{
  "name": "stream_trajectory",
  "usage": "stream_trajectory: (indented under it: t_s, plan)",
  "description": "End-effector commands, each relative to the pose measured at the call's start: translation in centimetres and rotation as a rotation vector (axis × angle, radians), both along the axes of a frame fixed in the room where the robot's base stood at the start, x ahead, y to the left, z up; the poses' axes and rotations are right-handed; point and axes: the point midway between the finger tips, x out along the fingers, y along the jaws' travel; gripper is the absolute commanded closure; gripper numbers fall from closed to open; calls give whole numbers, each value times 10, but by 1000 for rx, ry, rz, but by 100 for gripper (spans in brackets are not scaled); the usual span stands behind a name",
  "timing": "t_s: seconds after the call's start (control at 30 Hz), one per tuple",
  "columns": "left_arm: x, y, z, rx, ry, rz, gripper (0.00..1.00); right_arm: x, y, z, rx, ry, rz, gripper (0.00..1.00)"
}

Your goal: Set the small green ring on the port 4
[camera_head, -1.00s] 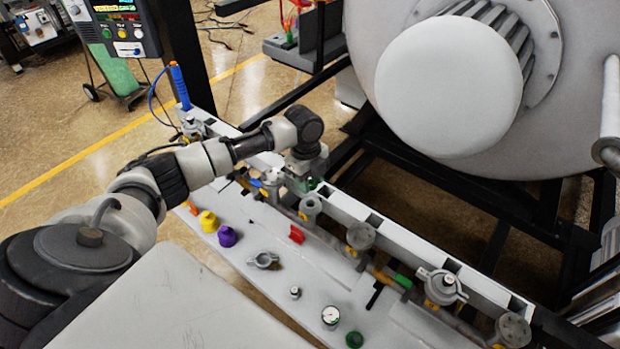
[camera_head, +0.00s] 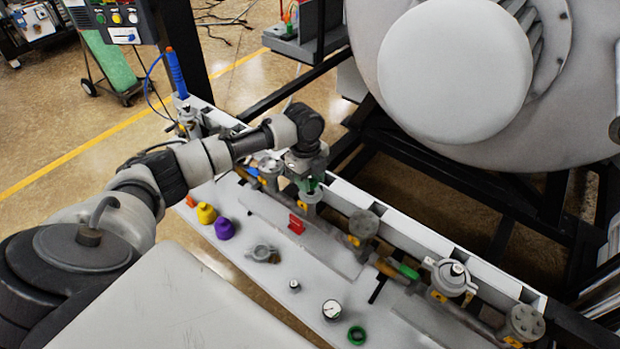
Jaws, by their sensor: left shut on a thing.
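My left gripper (camera_head: 309,180) points down over the pipe rail, shut on a small green thing, which I take to be the small green ring (camera_head: 311,186). The gripper hides most of it. It is right at the top of a grey port (camera_head: 310,198) on the rail; I cannot tell whether it touches. More ports stand along the rail: a round grey one (camera_head: 362,226), a clamped one (camera_head: 449,277) and a bolted one (camera_head: 525,321). No port number is readable. Another green ring (camera_head: 357,335) lies on the white shelf. My right gripper is not in view.
The white shelf (camera_head: 330,262) holds a yellow cap (camera_head: 206,213), a purple cap (camera_head: 225,229), a loose clamp (camera_head: 263,254), a gauge (camera_head: 332,310) and a red part (camera_head: 296,224). A green-handled valve (camera_head: 408,271) sits on the rail. The furnace (camera_head: 455,75) rises behind.

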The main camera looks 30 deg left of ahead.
Motion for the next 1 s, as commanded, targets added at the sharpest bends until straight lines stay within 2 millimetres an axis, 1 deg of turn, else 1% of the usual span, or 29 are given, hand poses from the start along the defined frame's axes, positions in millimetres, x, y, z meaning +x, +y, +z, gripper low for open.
stream_trajectory:
  t_s: [0.03,0.33,0.4,0.6,1.0]
  plan:
    - [0,0,-5,0,0,0,84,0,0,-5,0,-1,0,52]
    - [0,0,-17,1,0,0,84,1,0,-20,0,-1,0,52]
    - [0,0,-18,0,1,0,84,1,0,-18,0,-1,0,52]
    - [0,0,-24,0,0,-1,84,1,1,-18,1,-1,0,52]
    - [0,0,-26,0,2,0,84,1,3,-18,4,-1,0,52]
